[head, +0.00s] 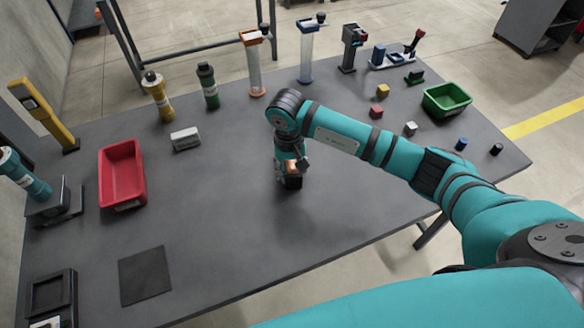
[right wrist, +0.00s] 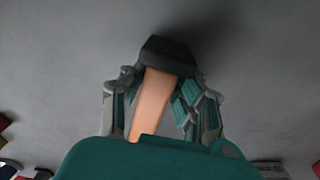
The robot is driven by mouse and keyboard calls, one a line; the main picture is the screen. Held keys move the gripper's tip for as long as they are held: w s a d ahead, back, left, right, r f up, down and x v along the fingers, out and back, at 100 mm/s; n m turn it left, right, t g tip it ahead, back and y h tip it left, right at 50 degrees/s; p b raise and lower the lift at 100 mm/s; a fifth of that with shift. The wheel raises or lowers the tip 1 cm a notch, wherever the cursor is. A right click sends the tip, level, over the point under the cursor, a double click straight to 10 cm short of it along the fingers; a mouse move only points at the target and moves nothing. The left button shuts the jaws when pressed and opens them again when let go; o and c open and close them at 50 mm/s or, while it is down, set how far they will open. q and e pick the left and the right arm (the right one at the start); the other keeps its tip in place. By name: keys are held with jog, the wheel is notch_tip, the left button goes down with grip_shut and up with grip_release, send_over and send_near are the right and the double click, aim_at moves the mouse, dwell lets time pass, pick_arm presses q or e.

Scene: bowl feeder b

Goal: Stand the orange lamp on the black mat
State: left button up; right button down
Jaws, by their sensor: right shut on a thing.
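The orange lamp (head: 292,169) is in my right gripper (head: 290,165) over the middle of the grey table. In the right wrist view, the right gripper (right wrist: 157,88) is shut around the lamp's orange body (right wrist: 152,103). A dark, wider end of the lamp points away from the wrist camera and shows low in the head view. I cannot tell whether this end touches the table. The black mat (head: 146,275) lies flat and empty at the table's front left, well apart from the lamp. My left gripper is not in view.
A red bin (head: 108,178) stands behind the mat, and a dark framed device (head: 50,298) stands left of it. A white block (head: 185,138) and several upright bottles are farther back. A green bin (head: 428,105) and small blocks stand right. Bare table lies between lamp and mat.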

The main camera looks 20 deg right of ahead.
jog(key=shift+f, duration=0.15)
jog(key=c, duration=1)
grip_release()
